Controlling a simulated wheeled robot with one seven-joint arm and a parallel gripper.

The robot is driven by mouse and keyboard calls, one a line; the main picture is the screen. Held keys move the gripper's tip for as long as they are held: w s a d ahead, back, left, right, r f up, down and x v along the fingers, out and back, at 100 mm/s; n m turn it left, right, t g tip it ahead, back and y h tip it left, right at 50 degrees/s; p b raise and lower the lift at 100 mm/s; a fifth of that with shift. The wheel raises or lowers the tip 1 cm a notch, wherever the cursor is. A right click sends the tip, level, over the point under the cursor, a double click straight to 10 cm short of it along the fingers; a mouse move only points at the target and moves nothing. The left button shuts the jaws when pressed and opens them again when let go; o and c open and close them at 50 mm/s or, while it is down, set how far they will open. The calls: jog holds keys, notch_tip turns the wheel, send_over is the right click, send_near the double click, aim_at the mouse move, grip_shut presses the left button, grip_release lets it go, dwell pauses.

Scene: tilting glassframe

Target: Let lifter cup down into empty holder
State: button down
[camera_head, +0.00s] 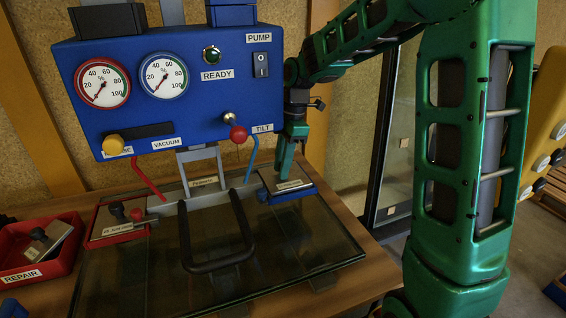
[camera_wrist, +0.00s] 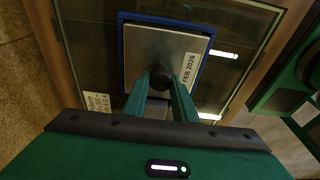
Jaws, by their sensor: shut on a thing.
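My gripper (camera_head: 287,165) is shut on the dark round knob (camera_wrist: 160,78) of a lifter cup. The cup is a grey metal plate (camera_wrist: 150,50) with a white "FEB 2026" label. In the head view the cup (camera_head: 292,185) shows below my fingers at the right of the glass frame. It is over or in a blue holder (camera_head: 293,196), whose blue rim (camera_wrist: 200,78) borders the plate on several sides in the wrist view. I cannot tell whether the plate rests on the holder's floor. My fingers hide part of its near edge.
A red holder (camera_head: 93,240) at the left bears another knobbed plate (camera_head: 120,221). A red REPAIR bin (camera_head: 60,268) holds one more. The glass pane (camera_head: 290,240) and black loop handle (camera_head: 222,262) lie in front. A blue gauge panel (camera_head: 190,120) stands close behind, with levers below it.

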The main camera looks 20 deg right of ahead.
jog(key=shift+f, duration=0.6)
jog(key=c, duration=1.4)
grip_release()
jog(key=shift+o, duration=0.2)
jog(key=r, duration=0.3)
jog(key=d+r, duration=0.1)
jog(key=r, duration=0.6)
jog(key=shift+s+d+r, duration=0.1)
jog(key=shift+d+r, duration=0.3)
jog(key=s+d+f+m, duration=0.3)
jog(key=s+d+m, duration=0.2)
jog(key=s+m, duration=0.3)
jog(key=s+d+f+m+h, duration=0.1)
jog(key=s+d+f+m, duration=0.2)
jog(key=s+d+m, duration=0.2)
jog(key=s+d+f+m, duration=0.3)
jog(key=s+d+m, duration=0.2)
jog(key=s+m, duration=0.6)
jog(key=s, duration=0.6)
jog(key=shift+d+f+m+h, duration=0.2)
jog(key=shift+d+m+h, duration=0.1)
jog(key=shift+h, duration=0.1)
